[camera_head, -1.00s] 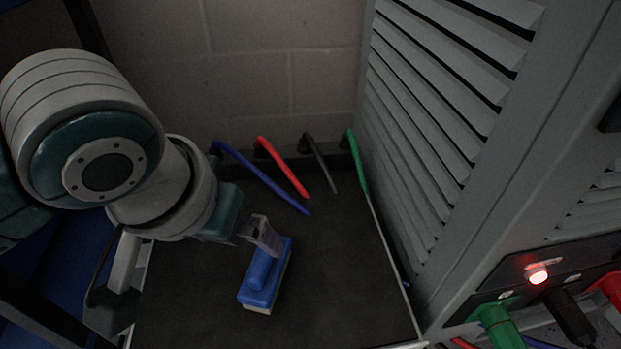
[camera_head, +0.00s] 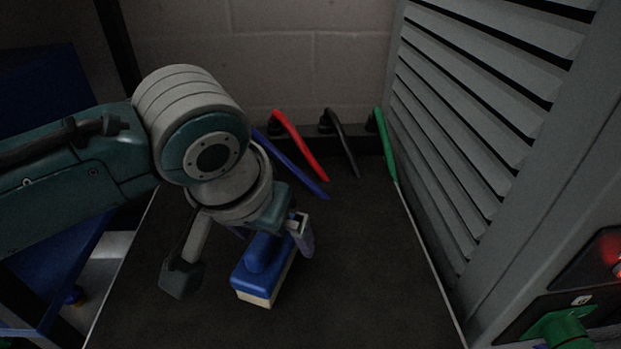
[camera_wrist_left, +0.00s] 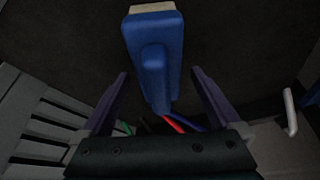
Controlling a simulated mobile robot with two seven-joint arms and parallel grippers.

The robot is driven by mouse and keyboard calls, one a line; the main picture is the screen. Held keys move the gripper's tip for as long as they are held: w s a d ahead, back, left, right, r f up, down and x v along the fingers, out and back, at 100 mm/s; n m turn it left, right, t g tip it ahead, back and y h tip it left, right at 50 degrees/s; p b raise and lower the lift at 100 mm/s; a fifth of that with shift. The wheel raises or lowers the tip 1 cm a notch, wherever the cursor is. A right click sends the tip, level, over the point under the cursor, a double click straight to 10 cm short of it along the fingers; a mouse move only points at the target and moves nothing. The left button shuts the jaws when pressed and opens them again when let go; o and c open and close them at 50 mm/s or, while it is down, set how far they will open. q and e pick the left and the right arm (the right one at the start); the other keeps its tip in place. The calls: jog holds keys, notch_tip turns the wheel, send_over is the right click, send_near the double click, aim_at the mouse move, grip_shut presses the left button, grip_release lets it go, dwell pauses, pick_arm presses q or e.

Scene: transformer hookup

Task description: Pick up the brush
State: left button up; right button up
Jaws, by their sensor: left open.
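The brush (camera_head: 262,270) has a blue body with a raised blue handle and a pale bristle side, and it lies on the dark table top (camera_head: 360,270). My left gripper (camera_head: 275,240) is over the far end of the brush, with one finger showing to the right of it; the other finger is mostly hidden by the brush and wrist. In the left wrist view, the open fingers (camera_wrist_left: 160,78) stand on either side of the blue handle (camera_wrist_left: 155,72), with a gap at each side. The brush is not gripped. My right gripper is not in view.
Blue (camera_head: 295,168), red (camera_head: 300,146), black (camera_head: 343,146) and green (camera_head: 385,145) cables rise at the table's back edge near the block wall. A grey louvred cabinet (camera_head: 480,130) stands at the right. The table right of the brush is clear.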

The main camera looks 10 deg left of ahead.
pick_arm(q)
jog(key=shift+w+f, duration=0.15)
jog(key=shift+f, duration=0.3)
jog(key=shift+r, duration=0.1)
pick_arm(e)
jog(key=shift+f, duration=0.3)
pick_arm(q)
grip_shut()
